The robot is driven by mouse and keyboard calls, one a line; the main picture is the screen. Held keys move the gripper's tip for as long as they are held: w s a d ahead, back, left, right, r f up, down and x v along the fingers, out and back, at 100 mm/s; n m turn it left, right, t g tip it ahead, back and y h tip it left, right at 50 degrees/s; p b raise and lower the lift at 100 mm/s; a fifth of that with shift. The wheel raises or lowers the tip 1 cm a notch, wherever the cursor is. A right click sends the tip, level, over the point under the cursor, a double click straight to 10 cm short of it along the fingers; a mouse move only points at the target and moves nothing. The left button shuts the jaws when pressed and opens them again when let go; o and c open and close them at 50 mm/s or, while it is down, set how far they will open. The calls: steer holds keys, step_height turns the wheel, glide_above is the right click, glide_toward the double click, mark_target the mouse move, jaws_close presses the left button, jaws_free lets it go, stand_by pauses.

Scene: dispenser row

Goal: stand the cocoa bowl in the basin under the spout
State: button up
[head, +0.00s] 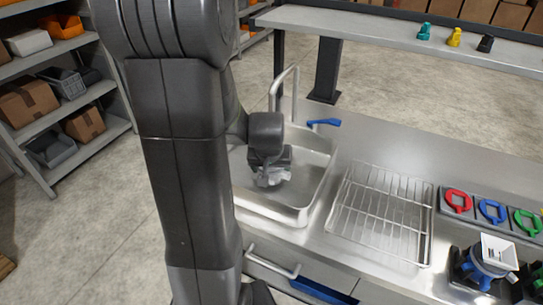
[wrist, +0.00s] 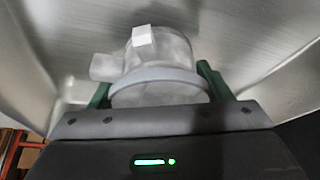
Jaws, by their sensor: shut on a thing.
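My gripper (head: 269,160) is low inside the steel basin (head: 305,208), shut on a pale grey, cloudy vessel (head: 272,178), which I take for the cocoa bowl. In the wrist view the bowl (wrist: 160,62) sits between the green fingers, with a round rim, a stub at its left and a small white tag. It looks roughly upright. I cannot tell whether it touches the basin floor. The tall bent spout (head: 285,80) rises at the basin's back edge, behind my gripper. Part of the basin is hidden by my arm.
A blue tap lever (head: 323,122) is right of the spout. A wire rack (head: 382,212) lies on the counter to the right. Red, blue and green rings (head: 491,211) are beyond it, near a blue-and-black device (head: 484,265). A raised shelf (head: 390,28) crosses the back.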

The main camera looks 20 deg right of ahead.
steer(key=shift+w+d, duration=0.3)
steer(key=shift+w, duration=0.2)
steer(key=shift+w+d, duration=0.25)
steer(key=shift+w, duration=0.25)
steer(key=w, duration=0.1)
steer(key=w+d+p, duration=0.1)
steer(key=w, duration=0.1)
steer(key=shift+d+f+p, duration=0.25)
steer(key=shift+f+p, duration=0.1)
steer(key=shift+f, duration=0.25)
steer(key=shift+f, duration=0.15)
steer(key=o, duration=1.1)
